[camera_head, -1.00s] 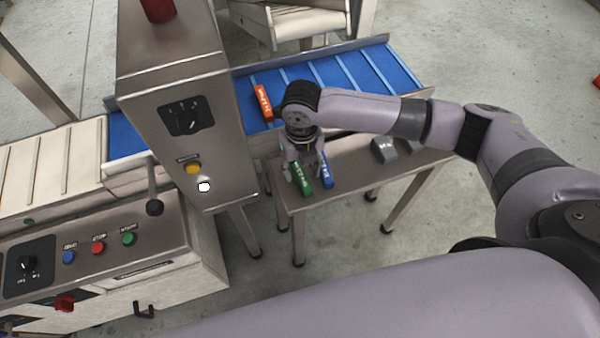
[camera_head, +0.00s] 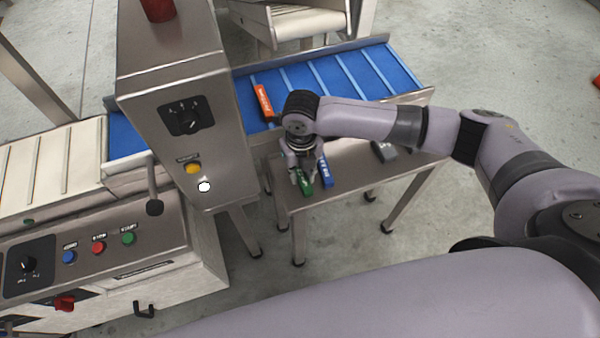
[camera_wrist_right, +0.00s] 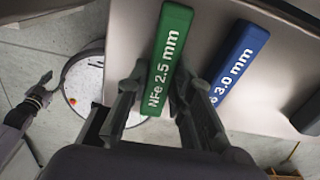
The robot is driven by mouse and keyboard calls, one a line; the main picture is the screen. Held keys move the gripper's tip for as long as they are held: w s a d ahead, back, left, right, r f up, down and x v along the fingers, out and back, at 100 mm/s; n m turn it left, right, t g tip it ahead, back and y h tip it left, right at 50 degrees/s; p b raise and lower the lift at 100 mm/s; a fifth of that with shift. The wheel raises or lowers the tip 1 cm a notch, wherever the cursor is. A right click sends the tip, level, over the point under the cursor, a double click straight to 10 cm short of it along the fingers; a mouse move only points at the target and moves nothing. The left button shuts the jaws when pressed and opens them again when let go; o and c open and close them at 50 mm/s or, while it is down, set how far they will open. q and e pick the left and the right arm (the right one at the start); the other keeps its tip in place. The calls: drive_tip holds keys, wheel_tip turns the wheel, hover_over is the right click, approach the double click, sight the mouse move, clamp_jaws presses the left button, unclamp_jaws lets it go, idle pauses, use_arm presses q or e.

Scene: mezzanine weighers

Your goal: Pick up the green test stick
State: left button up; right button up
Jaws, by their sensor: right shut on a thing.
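The green test stick (camera_head: 306,188) lies near the front edge of the steel side table (camera_head: 352,185), marked "NFe 2.5 mm" in the right wrist view (camera_wrist_right: 170,42). My right gripper (camera_head: 303,178) points down over it. In the right wrist view its fingers (camera_wrist_right: 157,92) are on both sides of the stick, shut on it near its lettered end. The stick looks still at table level; I cannot tell whether it touches the table. A dark, finger-like part at the left of the right wrist view may be my left gripper (camera_wrist_right: 40,88); its jaws are unclear.
A blue stick (camera_head: 325,172), marked 3.0 mm, lies close to the right of the green one. An orange stick (camera_head: 264,102) lies on the blue belt (camera_head: 345,72) behind. A grey object (camera_head: 384,151) is on the table's right. The detector housing (camera_head: 185,130) stands to the left.

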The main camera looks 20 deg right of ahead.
clamp_jaws()
drive_tip(key=shift+r, duration=0.1)
